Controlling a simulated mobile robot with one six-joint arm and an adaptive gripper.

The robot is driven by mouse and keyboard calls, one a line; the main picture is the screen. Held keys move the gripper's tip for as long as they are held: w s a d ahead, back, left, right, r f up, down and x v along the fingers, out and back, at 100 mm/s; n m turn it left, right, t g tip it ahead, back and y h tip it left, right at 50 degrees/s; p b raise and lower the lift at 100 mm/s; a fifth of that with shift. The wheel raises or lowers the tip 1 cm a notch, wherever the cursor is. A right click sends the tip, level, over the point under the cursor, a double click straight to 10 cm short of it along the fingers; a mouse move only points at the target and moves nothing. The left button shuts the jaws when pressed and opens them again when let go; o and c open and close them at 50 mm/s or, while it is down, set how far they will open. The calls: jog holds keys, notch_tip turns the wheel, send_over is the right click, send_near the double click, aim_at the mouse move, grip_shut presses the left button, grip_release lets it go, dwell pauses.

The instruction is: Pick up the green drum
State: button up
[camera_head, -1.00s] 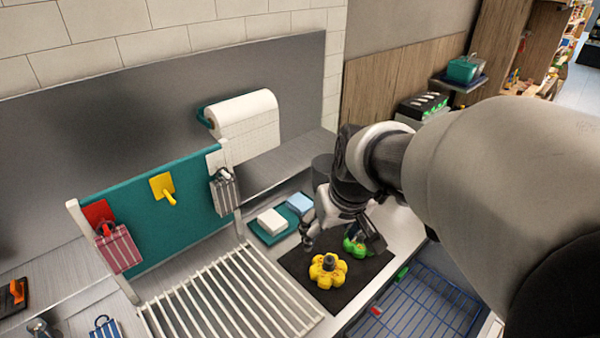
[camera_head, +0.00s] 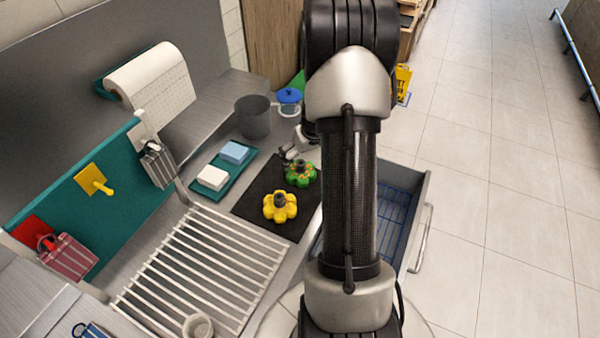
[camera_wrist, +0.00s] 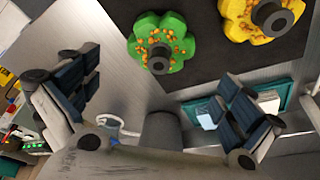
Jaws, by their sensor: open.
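The green drum (camera_head: 301,173) is flower-shaped, with orange bits and a dark round knob on top. It sits on a black mat (camera_head: 258,188), beside a yellow drum (camera_head: 280,206) of the same shape. In the wrist view the green drum (camera_wrist: 150,50) shows near the top centre, left of the yellow drum (camera_wrist: 262,18). My gripper (camera_wrist: 158,80) is open and empty, its fingers spread wide to the left and right. The drum lies beyond the fingertips, apart from both. In the head view my gripper (camera_head: 292,152) is just behind the drum, partly hidden by my arm.
A teal tray (camera_head: 222,188) with a white and a blue block lies left of the mat. A grey bin (camera_head: 253,117) and a blue-lidded pot (camera_head: 289,102) stand behind. A white rack (camera_head: 200,265) is at front left, an open drawer (camera_head: 410,200) at right.

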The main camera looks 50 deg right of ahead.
aim_at(302, 164)
jog(key=b+x, duration=0.1)
jog(key=x, duration=0.8)
jog(key=shift+w+f, duration=0.15)
jog(key=shift+w, duration=0.05)
jog(key=shift+c, duration=0.6)
jog(key=shift+d, duration=0.1)
jog(key=c, duration=0.8)
